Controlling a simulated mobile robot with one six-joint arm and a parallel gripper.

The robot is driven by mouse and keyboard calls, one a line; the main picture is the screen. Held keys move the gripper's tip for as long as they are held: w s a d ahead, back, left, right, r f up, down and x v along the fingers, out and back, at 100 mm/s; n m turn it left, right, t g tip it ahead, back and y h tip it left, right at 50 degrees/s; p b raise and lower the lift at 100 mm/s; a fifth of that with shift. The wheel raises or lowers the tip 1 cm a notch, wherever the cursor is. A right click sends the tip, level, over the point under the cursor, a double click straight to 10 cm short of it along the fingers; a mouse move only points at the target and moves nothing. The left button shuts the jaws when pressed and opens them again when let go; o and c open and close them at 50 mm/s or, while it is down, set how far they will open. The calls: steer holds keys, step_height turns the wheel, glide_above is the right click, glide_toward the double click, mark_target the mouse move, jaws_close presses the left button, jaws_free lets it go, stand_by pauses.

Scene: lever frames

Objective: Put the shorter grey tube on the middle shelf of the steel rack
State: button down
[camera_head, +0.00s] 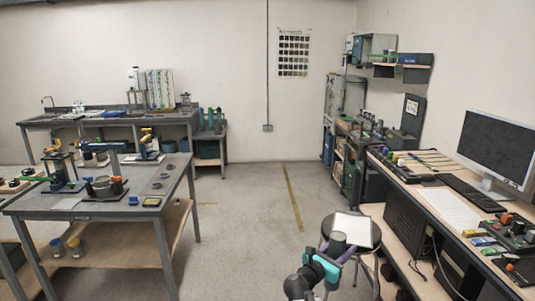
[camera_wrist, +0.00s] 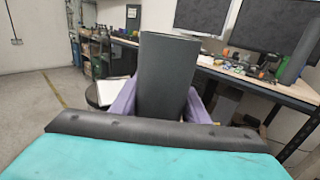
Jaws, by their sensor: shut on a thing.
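My gripper (camera_head: 335,256) is at the lower middle right of the head view, raised in front of a stool. It is shut on a dark grey tube (camera_head: 338,241), which stands up from the jaws. In the wrist view, the same tube (camera_wrist: 166,75) fills the middle, nearly upright, between the purple fingers of my gripper (camera_wrist: 160,108). Its lower end is hidden behind the gripper body. Another dark grey tube-like thing (camera_wrist: 301,52) leans at the right edge of the wrist view. A shelved unit (camera_head: 350,165) stands at the back right; I cannot tell whether it is the steel rack.
A round stool (camera_head: 373,233) with a white sheet (camera_head: 351,228) on it stands just behind my gripper. A desk (camera_head: 445,214) with a monitor (camera_head: 497,150) runs along the right. A cluttered workbench (camera_head: 110,206) is at the left. The floor (camera_head: 245,225) between them is clear.

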steer(key=s+a+f+n+t+y+b, duration=0.15)
steer(key=s+a, duration=0.35)
steer(key=a, duration=0.6)
steer(key=shift+s+d+r+m+g+h, duration=0.1)
steer(key=shift+s+d+m+g+h, duration=0.3)
steer(key=shift+s, duration=0.35)
steer(key=shift+s+d+r+m+g+h, duration=0.1)
steer(key=shift+s+d+m+g+h, duration=0.35)
steer(key=shift+s, duration=0.35)
steer(key=shift+s+d+m+g+h, duration=0.25)
steer(key=shift+s+m+g+h, duration=0.2)
steer(key=shift+s, duration=0.3)
